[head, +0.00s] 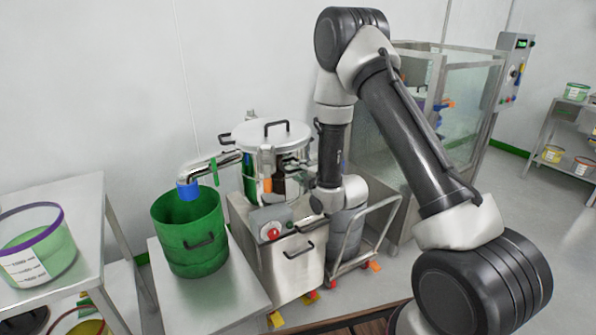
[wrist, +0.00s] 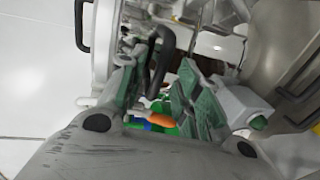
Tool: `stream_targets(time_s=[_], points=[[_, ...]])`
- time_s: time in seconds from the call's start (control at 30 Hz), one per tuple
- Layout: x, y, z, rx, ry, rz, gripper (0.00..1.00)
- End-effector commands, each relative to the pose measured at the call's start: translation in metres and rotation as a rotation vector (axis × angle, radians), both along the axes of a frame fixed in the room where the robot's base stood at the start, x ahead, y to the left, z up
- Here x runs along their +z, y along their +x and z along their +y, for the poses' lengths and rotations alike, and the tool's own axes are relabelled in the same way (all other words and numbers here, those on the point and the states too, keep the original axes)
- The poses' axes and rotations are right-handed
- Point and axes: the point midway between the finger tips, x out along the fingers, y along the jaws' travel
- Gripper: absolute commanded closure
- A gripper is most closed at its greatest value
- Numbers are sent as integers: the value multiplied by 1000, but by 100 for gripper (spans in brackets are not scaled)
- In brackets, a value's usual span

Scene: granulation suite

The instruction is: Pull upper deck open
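A round steel vessel (head: 285,143) with a flat lid and black top handle (head: 276,124) stands on a steel cabinet (head: 298,262). I cannot tell for certain which part is the upper deck. In the wrist view, my gripper (wrist: 165,64) is open, its two green-grey finger pads apart. A curved black handle (wrist: 165,40) lies at the fingertips, between them or just beyond; contact is unclear. The pale round vessel side (wrist: 104,45) is left of the fingers. In the head view, my arm's end is at the vessel's right; my fingers are hard to make out.
A spout with a blue end (head: 187,190) hangs over a green bucket (head: 190,250) on a steel table. A red knob (head: 273,233) is on the cabinet front. A trolley (head: 350,245) stands close on the right. A glass-walled enclosure (head: 470,95) is behind my arm.

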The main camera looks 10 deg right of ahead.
Motion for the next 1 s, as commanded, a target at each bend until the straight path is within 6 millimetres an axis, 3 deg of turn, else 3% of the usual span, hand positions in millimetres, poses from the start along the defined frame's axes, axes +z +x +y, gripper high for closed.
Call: stream_targets(time_s=[0.2, 0.5, 0.7, 1.0], points=[[-6, 22, 7, 0, 2, 2, 66], [-6, 25, 8, 0, 2, 2, 66], [-6, 25, 8, 0, 1, 3, 100], [-6, 25, 8, -3, 2, 3, 100]])
